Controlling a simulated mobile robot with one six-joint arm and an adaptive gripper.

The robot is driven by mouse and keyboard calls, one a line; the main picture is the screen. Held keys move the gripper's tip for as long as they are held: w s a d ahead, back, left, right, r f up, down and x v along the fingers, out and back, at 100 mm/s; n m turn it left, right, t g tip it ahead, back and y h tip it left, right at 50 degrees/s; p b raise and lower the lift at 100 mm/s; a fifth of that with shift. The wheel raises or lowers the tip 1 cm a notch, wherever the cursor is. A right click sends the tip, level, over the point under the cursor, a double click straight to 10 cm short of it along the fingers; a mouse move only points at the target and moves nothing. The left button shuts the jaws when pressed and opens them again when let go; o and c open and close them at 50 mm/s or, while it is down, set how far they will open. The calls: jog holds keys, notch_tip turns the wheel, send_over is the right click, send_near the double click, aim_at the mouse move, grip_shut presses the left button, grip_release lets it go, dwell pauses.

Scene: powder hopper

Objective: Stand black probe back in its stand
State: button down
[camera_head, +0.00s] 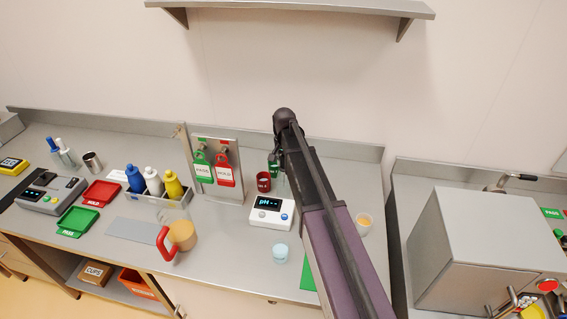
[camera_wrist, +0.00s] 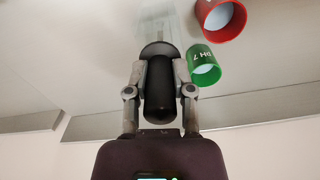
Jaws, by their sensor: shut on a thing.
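The black probe (camera_wrist: 159,90) is between the two fingers of my gripper (camera_wrist: 160,68) in the wrist view, shut on its thick dark body. A pale, see-through shape extends beyond its far end; I cannot tell whether it is the tip or a reflection. In the head view my dark arm reaches over the bench beside the pH meter (camera_head: 271,212), and the gripper and probe are hidden. A green pH 7 cup (camera_wrist: 204,66) is just right of the probe in the wrist view, with a red cup (camera_wrist: 221,18) beyond it. I cannot make out the probe's stand.
The red cup (camera_head: 263,181) and green cup (camera_head: 273,169) stand behind the meter. A pale blue beaker (camera_head: 280,255) is in front. PASS and HOLD tags (camera_head: 213,168) hang on a back panel. A bottle rack (camera_head: 150,195), trays and a handled jug (camera_head: 180,237) are left.

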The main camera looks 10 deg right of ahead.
jog(key=shift+f, duration=0.25)
jog(key=shift+f+b, duration=0.7)
jog(key=shift+b, duration=0.2)
jog(key=shift+f, duration=0.25)
jog(key=shift+c, duration=2)
grip_release()
jog(key=o, duration=0.4)
jog(key=shift+r, duration=0.1)
